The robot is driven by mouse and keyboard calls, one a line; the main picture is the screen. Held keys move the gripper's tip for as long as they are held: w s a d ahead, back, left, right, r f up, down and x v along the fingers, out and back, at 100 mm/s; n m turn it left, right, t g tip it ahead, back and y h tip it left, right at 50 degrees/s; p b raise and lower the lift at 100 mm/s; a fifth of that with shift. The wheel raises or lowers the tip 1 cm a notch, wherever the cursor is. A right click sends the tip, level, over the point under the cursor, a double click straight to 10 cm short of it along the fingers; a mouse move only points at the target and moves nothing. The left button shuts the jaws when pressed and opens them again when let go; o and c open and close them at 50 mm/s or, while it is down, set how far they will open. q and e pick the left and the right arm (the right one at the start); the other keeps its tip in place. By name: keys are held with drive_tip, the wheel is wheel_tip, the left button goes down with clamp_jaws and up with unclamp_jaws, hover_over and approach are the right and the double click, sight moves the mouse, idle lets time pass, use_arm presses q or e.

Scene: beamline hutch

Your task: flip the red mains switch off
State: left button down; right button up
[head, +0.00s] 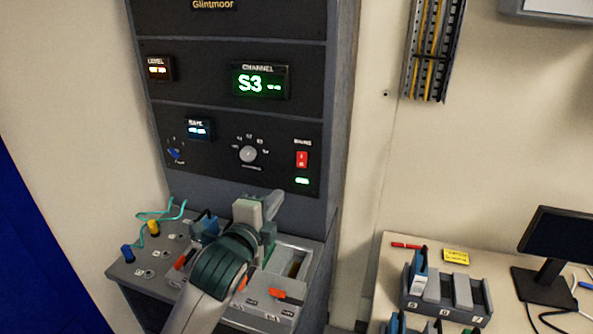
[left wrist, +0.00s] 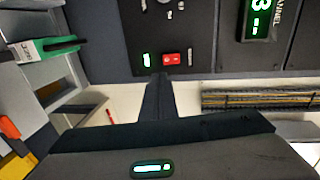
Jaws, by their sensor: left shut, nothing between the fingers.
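The red mains switch (head: 302,159) is a small rocker at the right end of the lower rack panel, under the word MAINS. A green lamp (head: 302,181) glows below it. Its marks are too small to tell its position. My left gripper (head: 275,197) is shut and empty, below and left of the switch, apart from it. In the left wrist view the switch (left wrist: 172,59) shows turned sideways with its green lamp (left wrist: 147,60) beside it. The shut dark fingers (left wrist: 157,80) point toward the panel just below the switch in that picture. My right gripper is out of view.
A grey knob (head: 248,154) and a blue selector (head: 174,154) sit left of the switch. The lit channel display (head: 260,82) reads S3. A sloped console (head: 128,272) with plugs and modules juts out below. A desk (head: 510,290) with a slotted holder stands right.

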use_arm(q)
drive_tip(key=shift+w+d+r+m, duration=0.2)
drive_tip(key=shift+r+m, duration=0.1)
drive_tip(key=shift+r, duration=0.35)
drive_tip(key=p, duration=0.5)
approach(301, 164)
drive_tip(key=x, duration=0.4)
drive_tip(key=shift+w, duration=0.35)
drive_tip(key=shift+p+x, duration=0.3)
drive_tip(key=shift+x, duration=0.6)
drive_tip(key=shift+f, duration=0.15)
